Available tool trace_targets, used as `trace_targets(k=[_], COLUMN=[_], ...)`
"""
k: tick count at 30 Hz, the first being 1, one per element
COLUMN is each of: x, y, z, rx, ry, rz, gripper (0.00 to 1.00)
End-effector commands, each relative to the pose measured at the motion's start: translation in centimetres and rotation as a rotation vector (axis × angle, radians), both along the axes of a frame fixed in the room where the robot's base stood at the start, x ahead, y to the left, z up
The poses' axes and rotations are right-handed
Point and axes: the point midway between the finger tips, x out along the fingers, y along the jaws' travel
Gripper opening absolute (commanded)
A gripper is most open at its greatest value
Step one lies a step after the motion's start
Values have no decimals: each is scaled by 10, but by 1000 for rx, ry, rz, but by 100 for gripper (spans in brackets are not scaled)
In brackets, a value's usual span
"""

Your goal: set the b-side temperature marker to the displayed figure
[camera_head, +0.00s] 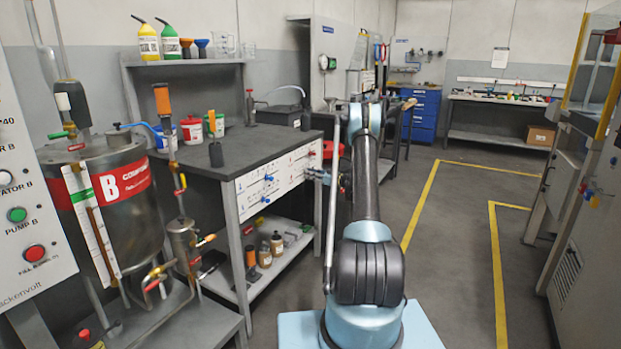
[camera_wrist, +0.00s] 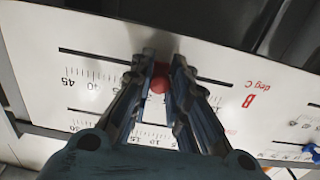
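The white scale panel (camera_head: 250,200) is on the front of the dark-topped bench. In the wrist view the panel (camera_wrist: 30,30) appears turned, with a red "B deg C" label and a slot above a ruled scale; a 45 is readable at its left. The red marker (camera_wrist: 158,86) sits at the slot between my fingertips. My gripper (camera_wrist: 163,66) has its fingers close on both sides of it and appears closed on it. In the head view my gripper (camera_head: 320,175) is at the panel's right part. The displayed figure is not readable in either view.
Blue knobs (camera_head: 268,178) sit on the panel's left part. A steel tank (camera_head: 150,215) with a red B band and a button panel (camera_head: 25,215) stand at left. Bottles (camera_head: 276,243) are on the lower shelf. Open floor (camera_head: 450,270) lies to the right.

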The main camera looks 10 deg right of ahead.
Motion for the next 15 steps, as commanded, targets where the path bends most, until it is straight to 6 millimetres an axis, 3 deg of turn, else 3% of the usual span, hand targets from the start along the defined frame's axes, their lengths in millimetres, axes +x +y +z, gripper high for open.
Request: trace_targets(k=[15], x=[9], y=[-7], z=[0], rx=[0], ry=[0], rz=[0], gripper=[0])
